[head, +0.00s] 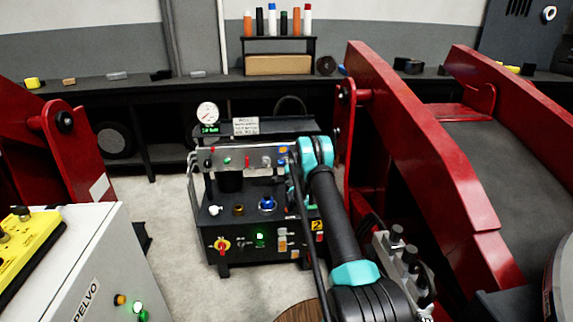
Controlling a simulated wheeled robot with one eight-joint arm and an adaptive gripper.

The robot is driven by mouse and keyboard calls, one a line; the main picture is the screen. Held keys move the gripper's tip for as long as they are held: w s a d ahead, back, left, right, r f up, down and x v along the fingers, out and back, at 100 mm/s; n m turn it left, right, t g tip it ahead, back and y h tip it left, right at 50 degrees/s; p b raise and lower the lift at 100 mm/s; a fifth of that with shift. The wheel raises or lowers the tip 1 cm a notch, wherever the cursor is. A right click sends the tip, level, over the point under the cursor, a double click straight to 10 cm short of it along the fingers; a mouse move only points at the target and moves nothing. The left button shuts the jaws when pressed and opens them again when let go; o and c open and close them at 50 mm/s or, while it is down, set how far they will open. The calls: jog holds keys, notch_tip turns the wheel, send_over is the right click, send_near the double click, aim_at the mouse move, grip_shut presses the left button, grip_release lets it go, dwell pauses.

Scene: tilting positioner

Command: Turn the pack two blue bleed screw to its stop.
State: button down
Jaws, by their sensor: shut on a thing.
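The hydraulic pack (232,225) stands in the middle of the head view, with a yellow 2 label (318,225) on its front right. A grey valve panel (236,158) runs across its upper front. A small blue bleed screw (281,162) shows at the panel's right end. My gripper (285,170) is at that end, shut on the blue screw as far as I can tell. My teal and black wrist covers most of it, and the fingertips are too small to make out. The screw's turn angle cannot be read.
A pressure gauge (207,113) and small green display stand above the panel. A blue cap (267,203) sits on the tank top. Red lift arms (420,150) rise close on the right. A white cabinet (75,270) stands front left. Floor left of the pack is clear.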

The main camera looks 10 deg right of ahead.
jog(key=c, duration=1.5)
grip_release()
jog(key=shift+c, duration=0.2)
jog(key=shift+s, duration=0.1)
jog(key=s, duration=1.2)
